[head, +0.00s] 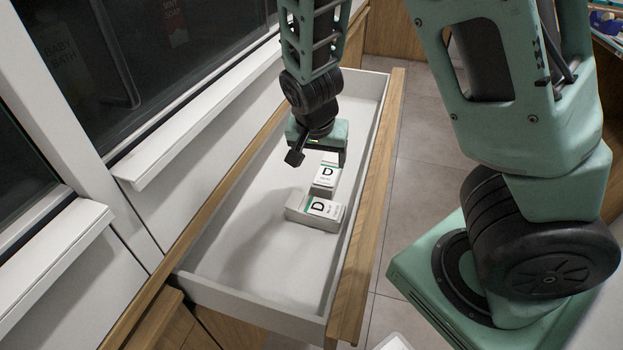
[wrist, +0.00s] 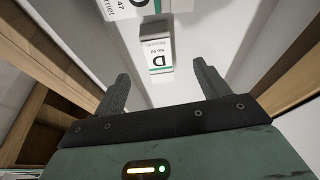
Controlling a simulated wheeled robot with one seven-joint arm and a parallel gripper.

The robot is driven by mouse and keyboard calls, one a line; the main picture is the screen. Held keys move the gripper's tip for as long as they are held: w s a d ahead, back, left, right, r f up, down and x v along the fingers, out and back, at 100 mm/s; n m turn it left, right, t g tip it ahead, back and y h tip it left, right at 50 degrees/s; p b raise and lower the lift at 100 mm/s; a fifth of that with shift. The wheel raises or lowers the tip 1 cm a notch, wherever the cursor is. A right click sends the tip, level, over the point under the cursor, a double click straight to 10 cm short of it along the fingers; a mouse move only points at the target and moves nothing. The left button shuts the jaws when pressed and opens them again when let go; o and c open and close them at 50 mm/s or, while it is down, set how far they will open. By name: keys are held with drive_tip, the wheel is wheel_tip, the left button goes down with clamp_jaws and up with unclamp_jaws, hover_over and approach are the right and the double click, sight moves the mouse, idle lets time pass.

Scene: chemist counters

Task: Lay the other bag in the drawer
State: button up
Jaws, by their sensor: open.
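The drawer (head: 265,255) is pulled open, with a pale inside and a wooden front edge. My gripper (head: 319,158) is over the drawer, open and empty, just behind the two bags. Its fingers (wrist: 161,75) are apart, with that bag ahead between them.
Closed dark-glass fronts with white ledges (head: 195,120) stand along the left. The drawer's wooden front (head: 368,215) runs along the right, with tiled floor (head: 435,150) beyond. The near end of the drawer is empty. A white object (head: 393,342) is cut off at the bottom edge.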

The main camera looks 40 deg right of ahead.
drive_tip(key=s+a+r+n+y, duration=0.1)
drive_tip(key=s+a+r+n, duration=0.2)
drive_tip(key=s+a+n, duration=0.2)
drive_tip(key=s+a+r+n+g+y, duration=0.1)
drive_tip(key=s+a+r+n, duration=0.2)
drive_tip(key=s+a+n, duration=0.3)
drive_tip(key=s+a+r+n+g+y, duration=0.1)
drive_tip(key=s+a+r+n, duration=0.2)
drive_tip(key=s+a+n, duration=0.3)
drive_tip(key=shift+s+a+r+y, duration=0.3)
drive_tip(key=shift+s+a, duration=0.45)
drive_tip(key=shift+s, duration=0.55)
